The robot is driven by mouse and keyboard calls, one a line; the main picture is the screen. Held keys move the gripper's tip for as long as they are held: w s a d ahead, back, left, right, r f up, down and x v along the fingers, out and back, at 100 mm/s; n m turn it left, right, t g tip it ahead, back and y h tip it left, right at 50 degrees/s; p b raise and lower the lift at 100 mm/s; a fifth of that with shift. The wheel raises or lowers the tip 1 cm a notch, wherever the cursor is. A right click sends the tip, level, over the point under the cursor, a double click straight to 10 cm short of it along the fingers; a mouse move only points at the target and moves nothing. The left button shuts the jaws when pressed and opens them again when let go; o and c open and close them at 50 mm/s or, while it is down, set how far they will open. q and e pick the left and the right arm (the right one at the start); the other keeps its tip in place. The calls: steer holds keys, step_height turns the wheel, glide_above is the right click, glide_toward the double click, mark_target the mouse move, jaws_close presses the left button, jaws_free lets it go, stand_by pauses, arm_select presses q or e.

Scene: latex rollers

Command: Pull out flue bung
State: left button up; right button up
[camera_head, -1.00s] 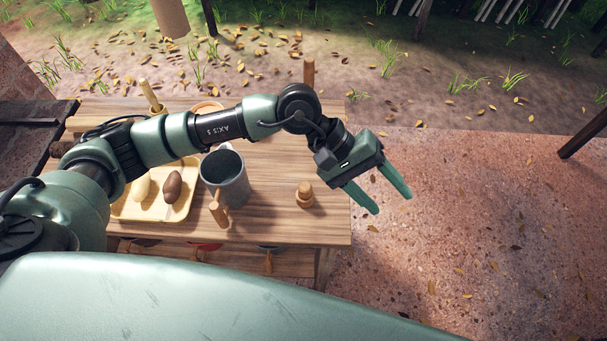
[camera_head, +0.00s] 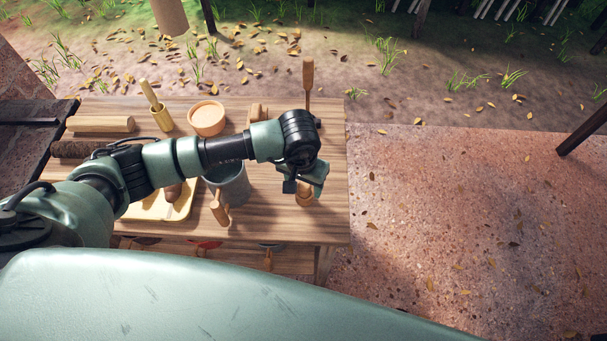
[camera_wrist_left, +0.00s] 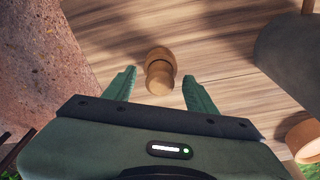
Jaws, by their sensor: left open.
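A small round wooden bung (camera_head: 304,200) stands near the right front edge of the wooden table (camera_head: 270,228), mostly covered by my gripper in the head view. In the left wrist view the bung (camera_wrist_left: 160,58) shows as a knob on a wider body, between the two green fingers. My left gripper (camera_wrist_left: 159,76) is open, its fingertips on either side of the bung with gaps to it. Whether the fingers are down at the bung's height is hard to tell. My right gripper is not in view.
A grey metal pot (camera_head: 232,187) with a wooden handle (camera_head: 219,208) stands left of the bung. A yellow tray (camera_head: 150,212), an orange bowl (camera_head: 207,118) and an upright wooden tool (camera_head: 308,80) are also on the table. Open ground lies to the right.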

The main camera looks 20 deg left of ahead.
mark_target(304, 185)
arm_select(q)
steer(key=shift+f, duration=0.5)
jaws_close()
steer(key=shift+r, duration=0.7)
stand_by(0.4)
steer(key=shift+r+p, duration=1.25)
steer(key=shift+r, duration=1.7)
